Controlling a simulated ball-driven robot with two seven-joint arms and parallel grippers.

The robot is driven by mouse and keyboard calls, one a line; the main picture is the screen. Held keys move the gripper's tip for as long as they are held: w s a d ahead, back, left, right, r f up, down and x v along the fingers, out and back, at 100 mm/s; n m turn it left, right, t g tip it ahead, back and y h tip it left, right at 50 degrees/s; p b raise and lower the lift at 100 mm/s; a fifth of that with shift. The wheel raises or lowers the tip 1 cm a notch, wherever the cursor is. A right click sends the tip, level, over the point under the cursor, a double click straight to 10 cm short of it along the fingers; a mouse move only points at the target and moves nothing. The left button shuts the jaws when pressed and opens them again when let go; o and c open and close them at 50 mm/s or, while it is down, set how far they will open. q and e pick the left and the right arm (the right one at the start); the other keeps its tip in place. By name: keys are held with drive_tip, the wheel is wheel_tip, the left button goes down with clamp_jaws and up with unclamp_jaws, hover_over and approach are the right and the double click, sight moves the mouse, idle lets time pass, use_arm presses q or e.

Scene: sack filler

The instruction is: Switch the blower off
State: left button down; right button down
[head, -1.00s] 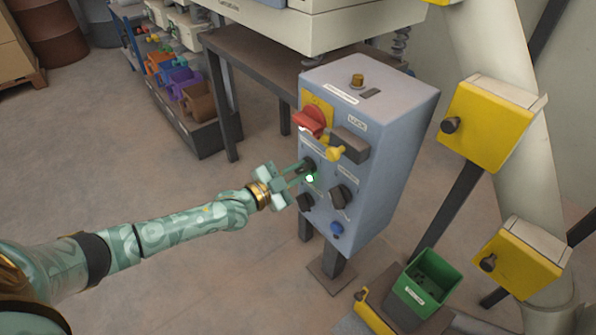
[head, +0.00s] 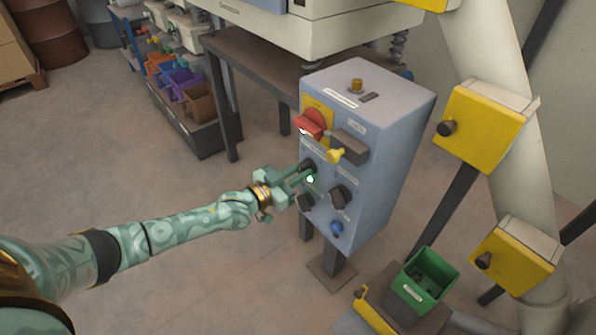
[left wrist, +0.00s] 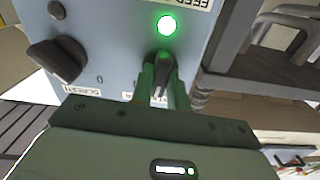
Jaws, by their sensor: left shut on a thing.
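The blue-grey control box (head: 385,140) stands on a post right of centre. My left gripper (head: 303,173) is at its front face, shut on the upper-left black knob (head: 308,164). The left wrist view shows this knob (left wrist: 162,68) between the two green fingers. Its label is mostly hidden, so I cannot read which knob it is. A lamp (head: 310,179) beside the knob glows green, and shows bright in the left wrist view (left wrist: 168,25). My right gripper is not in view.
A green bin (head: 424,278) stands below right.

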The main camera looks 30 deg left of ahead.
use_arm(q)
drive_tip(key=n, duration=0.8)
drive_tip(key=shift+f+n+p, duration=0.1)
drive_tip(key=shift+n+p, duration=0.25)
drive_tip(key=shift+n, duration=0.05)
idle(0.4)
